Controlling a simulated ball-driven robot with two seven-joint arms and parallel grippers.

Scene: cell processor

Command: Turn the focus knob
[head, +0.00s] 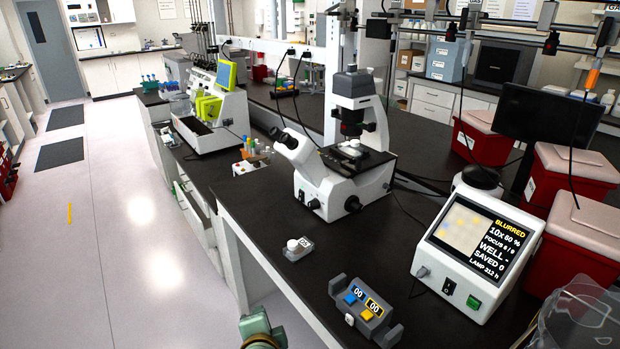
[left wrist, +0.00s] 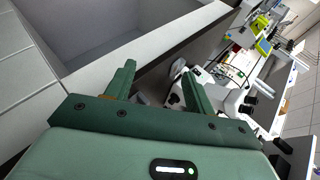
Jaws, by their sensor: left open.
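The white and black inverted microscope (head: 345,150) stands upright on the dark bench. A round black knob (head: 353,204) sits low on its near side, and a smaller dark knob (head: 313,203) is on its front left. I cannot tell from labels which is the focus knob. The display box (head: 470,240) at the right reads "BLURRED", 10x and 60 %. A green part of my left arm shows at the bottom edge of the head view. In the left wrist view my left gripper (left wrist: 158,78) is open and empty, near the bench edge, apart from the microscope. My right gripper is not seen.
A grey box with two counters (head: 363,308) and a small grey pad with a white button (head: 298,247) lie on the near bench. Red bins (head: 577,180) and a black monitor (head: 548,118) stand at right. A clear plastic item (head: 585,310) is at bottom right.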

